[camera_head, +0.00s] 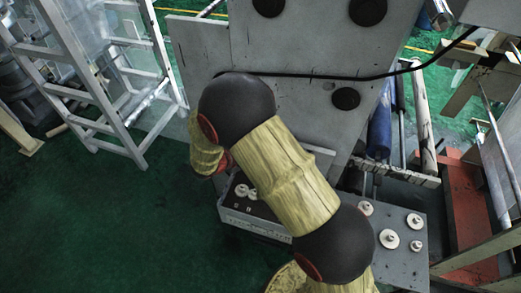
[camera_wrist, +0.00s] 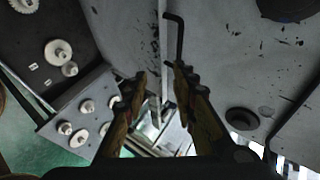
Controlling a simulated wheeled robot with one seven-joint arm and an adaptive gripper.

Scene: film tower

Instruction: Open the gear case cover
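The gear case (camera_head: 252,224) is a grey box below my arm in the head view, with white gears showing in its dark interior. In the wrist view, a dark area with white gears (camera_wrist: 58,52) lies at the upper left. A grey panel edge (camera_wrist: 163,50) and a black hooked rod (camera_wrist: 179,38), perhaps a handle, stand beyond my gripper. I cannot tell which panel is the cover. My gripper (camera_wrist: 160,85) is open, its fingers apart with the edge and the rod's lower end showing near the gap. Contact is unclear. My arm hides the gripper in the head view.
A grey plate with several white gears (camera_head: 402,262) is at the lower right. A large grey panel with black discs (camera_head: 300,45) rises behind my arm, crossed by a black cable (camera_head: 330,76). A white ladder frame (camera_head: 85,85) stands left. Green floor (camera_head: 80,230) is clear at lower left.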

